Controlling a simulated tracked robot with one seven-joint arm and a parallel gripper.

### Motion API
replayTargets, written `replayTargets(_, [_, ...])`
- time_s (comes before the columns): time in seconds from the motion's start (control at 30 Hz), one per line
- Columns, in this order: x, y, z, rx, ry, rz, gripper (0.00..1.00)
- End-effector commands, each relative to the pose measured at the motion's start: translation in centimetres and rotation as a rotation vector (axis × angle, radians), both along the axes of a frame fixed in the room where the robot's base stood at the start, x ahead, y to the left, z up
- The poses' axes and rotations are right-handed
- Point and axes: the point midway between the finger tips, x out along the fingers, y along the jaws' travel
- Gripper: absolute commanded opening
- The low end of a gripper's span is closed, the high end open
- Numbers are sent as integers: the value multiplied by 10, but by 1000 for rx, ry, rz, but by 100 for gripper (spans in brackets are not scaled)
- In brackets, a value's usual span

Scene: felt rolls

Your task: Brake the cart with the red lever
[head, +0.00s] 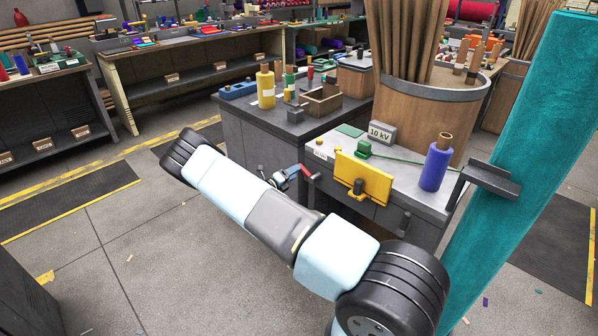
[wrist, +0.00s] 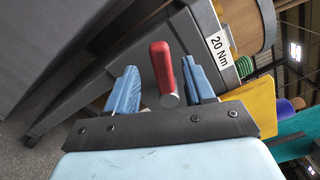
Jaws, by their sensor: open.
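The red lever (wrist: 161,66) stands between the two blue fingers of my open gripper (wrist: 159,75) in the wrist view, its rounded grey end towards the camera. A gap shows on the left finger's side and a narrower one on the right; I cannot tell whether either finger touches it. In the head view my gripper (head: 288,178) is at the near left side of the grey cart (head: 404,188), and a bit of the red lever (head: 311,176) shows beside it. My arm hides the lower cart and its wheels.
A teal roll (head: 525,130) leans at the right. A dark cabinet (head: 262,140) stands behind. The floor at left is mostly clear.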

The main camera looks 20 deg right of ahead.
Motion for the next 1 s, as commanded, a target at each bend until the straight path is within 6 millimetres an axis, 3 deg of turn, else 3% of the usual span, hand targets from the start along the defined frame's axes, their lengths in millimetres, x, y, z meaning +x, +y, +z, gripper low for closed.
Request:
replayTargets(0.2, [-18, 41, -1, 0, 0, 1, 53])
replayTargets(0.4, [-31, 65, -1, 0, 1, 0, 53])
replayTargets(0.6, [-36, 76, -2, 1, 1, -1, 53])
replayTargets(1.0, [-37, 77, -2, 1, 1, -1, 53])
